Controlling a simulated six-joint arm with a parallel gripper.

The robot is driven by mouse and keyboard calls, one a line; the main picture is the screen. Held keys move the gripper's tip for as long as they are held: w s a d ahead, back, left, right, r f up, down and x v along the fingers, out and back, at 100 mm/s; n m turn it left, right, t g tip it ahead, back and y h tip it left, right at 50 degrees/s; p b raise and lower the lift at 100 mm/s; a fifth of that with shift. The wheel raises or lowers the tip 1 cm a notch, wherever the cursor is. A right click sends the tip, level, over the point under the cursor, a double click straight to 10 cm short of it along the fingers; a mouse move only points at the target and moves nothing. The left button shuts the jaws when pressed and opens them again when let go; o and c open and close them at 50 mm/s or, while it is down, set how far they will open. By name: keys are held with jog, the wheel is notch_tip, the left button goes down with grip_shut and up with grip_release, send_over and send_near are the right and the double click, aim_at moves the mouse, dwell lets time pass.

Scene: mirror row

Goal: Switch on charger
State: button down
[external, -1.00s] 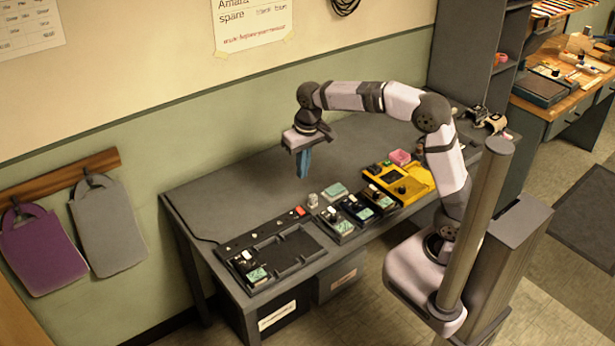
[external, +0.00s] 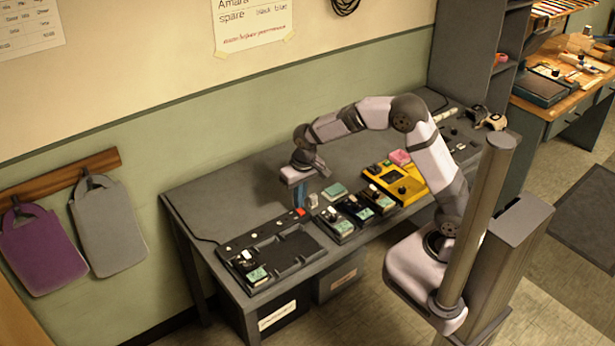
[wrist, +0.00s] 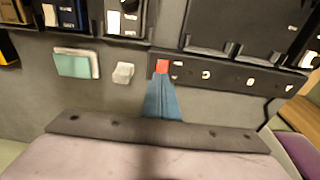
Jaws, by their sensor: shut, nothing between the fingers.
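The charger (external: 297,246) is a dark tray on the left part of the bench, with a unit (external: 257,274) seated at its left end. Its back strip (wrist: 226,73) carries a row of small pale marks and a red switch (external: 301,211) at one end. The switch also shows in the wrist view (wrist: 162,66). My gripper (external: 299,208) points down at the red switch, its blue fingers shut and empty. In the wrist view the fingertips (wrist: 161,78) reach the switch's near edge; I cannot tell whether they touch it.
A small white block (external: 314,201) and a pale green box (external: 334,191) stand close beside the switch. Several dark units (external: 357,209) and a yellow station (external: 408,187) lie to the right. The bench behind the charger is clear.

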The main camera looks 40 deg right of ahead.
jog(key=shift+f, duration=0.25)
